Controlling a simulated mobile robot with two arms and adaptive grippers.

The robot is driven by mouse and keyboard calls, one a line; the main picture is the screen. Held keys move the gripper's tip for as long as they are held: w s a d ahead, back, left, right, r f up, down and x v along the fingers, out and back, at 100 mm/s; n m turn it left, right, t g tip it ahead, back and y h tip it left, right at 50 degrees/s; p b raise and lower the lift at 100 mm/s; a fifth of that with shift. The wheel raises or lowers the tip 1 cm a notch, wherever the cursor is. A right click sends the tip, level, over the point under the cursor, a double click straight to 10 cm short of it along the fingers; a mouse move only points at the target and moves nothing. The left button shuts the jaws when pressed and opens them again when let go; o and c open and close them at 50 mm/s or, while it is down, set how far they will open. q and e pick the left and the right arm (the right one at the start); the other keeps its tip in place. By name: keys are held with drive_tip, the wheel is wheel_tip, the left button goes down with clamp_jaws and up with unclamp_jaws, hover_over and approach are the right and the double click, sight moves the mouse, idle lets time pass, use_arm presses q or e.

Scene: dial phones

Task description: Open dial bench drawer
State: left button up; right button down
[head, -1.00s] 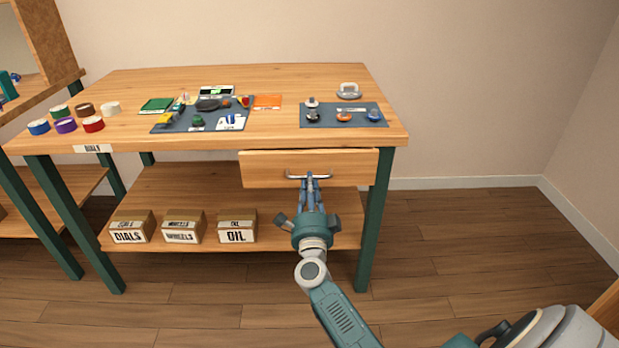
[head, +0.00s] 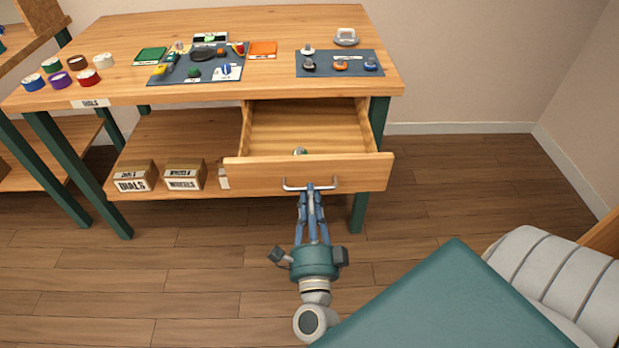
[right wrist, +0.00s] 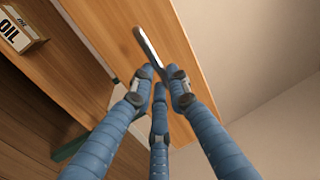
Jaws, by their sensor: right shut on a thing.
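The wooden dial bench drawer (head: 270,174) is pulled well out from under the right part of the bench top (head: 200,95). Its inside shows, with a small round grey and green thing (head: 299,151) behind the front panel. My right gripper (head: 309,190) is shut on the drawer's metal bar handle (head: 290,187). In the right wrist view my blue fingers (right wrist: 160,78) are close together at the handle (right wrist: 148,48), below the drawer front (right wrist: 110,30). My left gripper is not in view.
Coloured tape rolls (head: 61,80) and two mats with small parts, a left mat (head: 165,78) and a right mat (head: 345,58), lie on the bench. Labelled boxes (head: 136,176) stand on the lower shelf. The floor (head: 440,180) to the right is clear.

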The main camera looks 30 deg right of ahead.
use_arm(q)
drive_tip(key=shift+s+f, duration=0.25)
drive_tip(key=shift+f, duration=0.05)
use_arm(e)
drive_tip(key=shift+r+v, duration=0.2)
drive_tip(key=shift+v, duration=0.85)
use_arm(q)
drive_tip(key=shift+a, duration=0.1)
use_arm(e)
drive_tip(key=c, duration=1.7)
unclamp_jaws()
drive_tip(key=shift+o, duration=0.2)
drive_tip(key=v, duration=1.2)
drive_tip(key=shift+a, duration=0.1)
